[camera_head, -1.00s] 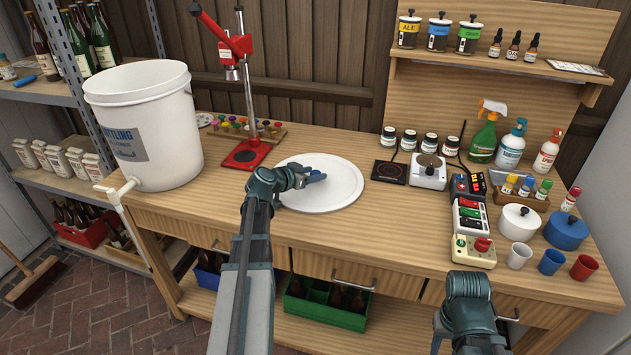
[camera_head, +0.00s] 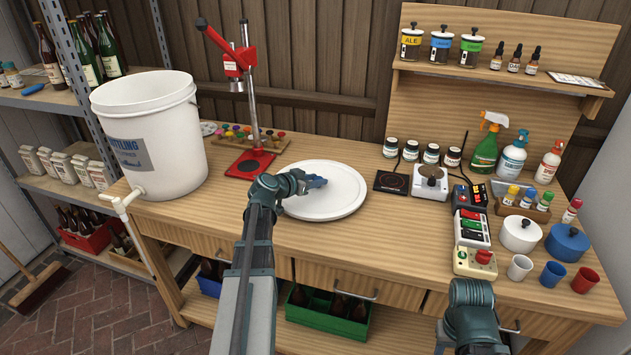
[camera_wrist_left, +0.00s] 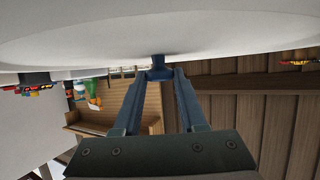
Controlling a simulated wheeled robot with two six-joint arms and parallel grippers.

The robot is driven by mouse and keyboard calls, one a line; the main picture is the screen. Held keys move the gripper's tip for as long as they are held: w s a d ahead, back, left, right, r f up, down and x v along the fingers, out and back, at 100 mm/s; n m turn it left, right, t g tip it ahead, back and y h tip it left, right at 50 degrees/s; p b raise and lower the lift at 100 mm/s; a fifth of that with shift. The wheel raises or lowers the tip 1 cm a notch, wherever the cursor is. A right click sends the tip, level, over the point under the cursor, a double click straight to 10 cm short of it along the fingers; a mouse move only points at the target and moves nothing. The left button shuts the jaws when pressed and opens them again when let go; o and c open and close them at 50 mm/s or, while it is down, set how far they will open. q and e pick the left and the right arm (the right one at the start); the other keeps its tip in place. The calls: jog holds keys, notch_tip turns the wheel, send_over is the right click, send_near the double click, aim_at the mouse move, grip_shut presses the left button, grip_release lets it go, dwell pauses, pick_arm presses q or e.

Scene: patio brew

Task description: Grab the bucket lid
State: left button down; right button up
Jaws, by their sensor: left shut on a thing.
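The white round bucket lid (camera_head: 345,200) lies on or just above the middle of the wooden bench in the head view. My left gripper (camera_head: 316,182) reaches over its left part, with its fingers shut on the lid. In the left wrist view the lid (camera_wrist_left: 90,35) fills the top of the picture. The left fingers (camera_wrist_left: 160,70) close together there on a small dark knob at the lid's face. Whether the lid is clear of the bench cannot be told. My right arm stands at the lower right of the head view; its jaws cannot be made out.
A white bucket (camera_head: 160,150) with a tap stands on the bench's left end. A red bottle capper (camera_head: 250,163) stands behind the lid. The bench front before the lid is clear.

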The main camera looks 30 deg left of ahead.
pick_arm(q)
notch_tip(320, 180, up, 3)
jog(key=shift+f+p, duration=0.1)
jog(key=shift+p, duration=0.9)
jog(key=d, duration=1.6)
jog(key=shift+s+r+p, duration=0.35)
jog(key=shift+s, duration=0.05)
